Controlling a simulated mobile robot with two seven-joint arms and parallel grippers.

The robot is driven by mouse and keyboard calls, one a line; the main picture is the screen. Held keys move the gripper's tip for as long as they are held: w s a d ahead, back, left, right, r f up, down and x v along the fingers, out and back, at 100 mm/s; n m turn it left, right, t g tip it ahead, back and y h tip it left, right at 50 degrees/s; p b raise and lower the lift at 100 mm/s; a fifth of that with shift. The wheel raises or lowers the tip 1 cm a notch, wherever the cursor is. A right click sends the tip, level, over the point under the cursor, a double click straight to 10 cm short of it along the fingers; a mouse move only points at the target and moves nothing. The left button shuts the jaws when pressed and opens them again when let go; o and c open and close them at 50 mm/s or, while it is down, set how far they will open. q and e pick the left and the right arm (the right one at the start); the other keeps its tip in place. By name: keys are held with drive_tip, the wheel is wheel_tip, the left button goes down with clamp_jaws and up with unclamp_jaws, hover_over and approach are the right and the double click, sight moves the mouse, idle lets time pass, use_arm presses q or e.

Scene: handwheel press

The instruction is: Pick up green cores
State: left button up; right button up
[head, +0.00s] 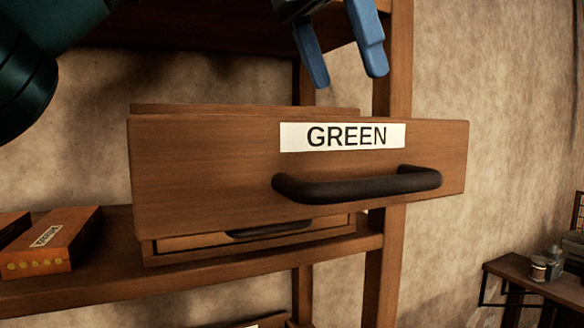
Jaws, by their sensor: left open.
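A wooden drawer front (210,165) with a white label (342,136) reading GREEN fills the middle of the head view. It has a dark handle (357,186) and stands out in front of the unit behind it. The inside of the drawer is hidden behind its front, and no green cores show. My left gripper (348,78) has blue fingers that point down, above and behind the drawer front's top edge. It is open, with nothing seen between the fingers. My right gripper is not in view.
Below is another drawer (200,243) with a dark handle. A wooden shelf (200,274) carries a small labelled box (52,243) at left. A shelf post (393,75) stands close to my left gripper. A side table (540,285) with small items is at lower right.

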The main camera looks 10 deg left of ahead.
use_arm(q)
drive_tip(key=x, duration=1)
drive_tip(key=shift+c, duration=0.3)
drive_tip(key=c, duration=1.1)
drive_tip(key=shift+r, duration=0.15)
